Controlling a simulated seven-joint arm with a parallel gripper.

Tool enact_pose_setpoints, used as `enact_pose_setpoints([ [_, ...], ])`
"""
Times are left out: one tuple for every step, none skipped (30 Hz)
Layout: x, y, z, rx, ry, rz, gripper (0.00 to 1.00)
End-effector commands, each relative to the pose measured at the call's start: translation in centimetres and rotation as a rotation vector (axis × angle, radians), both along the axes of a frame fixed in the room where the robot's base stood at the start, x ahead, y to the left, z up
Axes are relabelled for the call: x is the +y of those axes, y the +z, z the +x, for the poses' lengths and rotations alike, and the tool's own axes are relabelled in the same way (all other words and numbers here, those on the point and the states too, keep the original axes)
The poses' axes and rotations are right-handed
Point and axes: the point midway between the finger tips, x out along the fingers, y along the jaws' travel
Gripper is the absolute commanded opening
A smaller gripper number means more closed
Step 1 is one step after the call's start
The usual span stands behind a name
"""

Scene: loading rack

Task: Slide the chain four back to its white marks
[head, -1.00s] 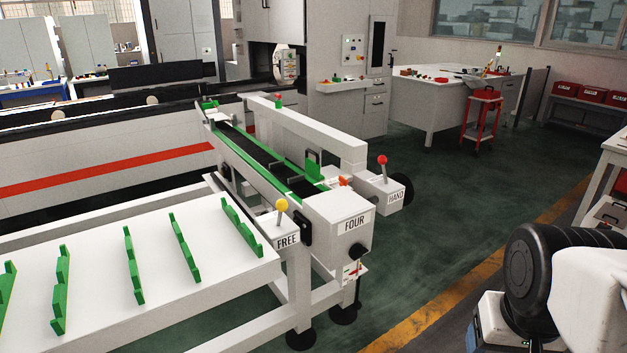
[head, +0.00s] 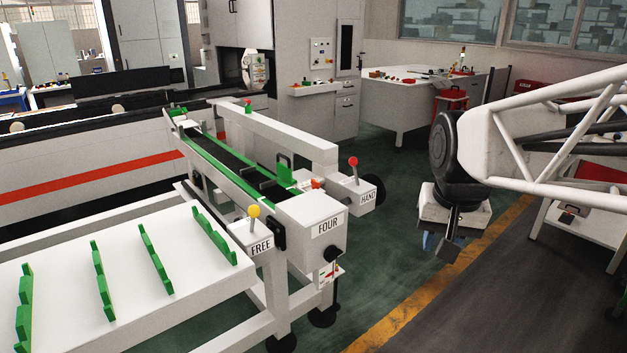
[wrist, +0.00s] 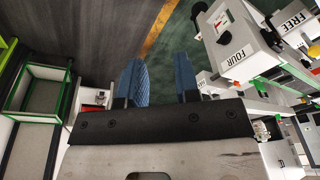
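Chain four is the unit with the white box (head: 322,232) labelled FOUR. Its dark chain track (head: 236,161) runs back from the box between green rails. A green upright piece with a dark handle (head: 285,168) stands on the track near the box. White marks are too small to tell. My gripper (head: 430,242) hangs in the air to the right of the box, clear of it. In the wrist view its two blue fingers (wrist: 160,80) are apart with nothing between them. The FOUR box also shows upside down there (wrist: 240,60).
A yellow-knobbed lever (head: 254,212) stands at the FREE label and a red-knobbed lever (head: 353,162) at the HAND label. A white table with green notched strips (head: 60,265) is at left. Green floor lies open between the unit and my gripper. A red cart (head: 450,105) stands behind.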

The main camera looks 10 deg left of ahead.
Motion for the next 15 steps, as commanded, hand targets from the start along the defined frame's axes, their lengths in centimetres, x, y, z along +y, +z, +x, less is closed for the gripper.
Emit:
enact_pose_setpoints([
  [0.4,0.5,1.4,0.004,-0.007,0.003,0.30],
  [0.6,0.7,2.1,0.007,-0.013,0.005,0.30],
  [0.9,1.1,3.0,0.009,-0.021,0.006,0.30],
  [1.1,1.3,3.7,0.012,-0.027,0.008,0.30],
  [1.4,1.5,4.5,0.014,-0.034,0.011,0.30],
  [1.7,1.8,5.4,0.017,-0.041,0.013,0.30],
  [1.9,2.0,6.1,0.019,-0.048,0.014,0.30],
  [2.1,2.3,6.8,0.020,-0.055,0.016,0.30],
  [2.5,2.5,7.8,0.023,-0.062,0.018,0.30],
  [2.7,2.7,8.5,0.024,-0.067,0.020,0.30],
  [3.0,2.9,9.2,0.026,-0.074,0.021,0.30],
  [3.4,3.1,10.2,0.029,-0.081,0.023,0.30],
  [3.6,3.3,10.9,0.031,-0.088,0.025,0.30],
  [3.9,3.3,11.6,0.034,-0.095,0.026,0.30],
  [4.3,3.6,12.6,0.036,-0.102,0.028,0.30],
])
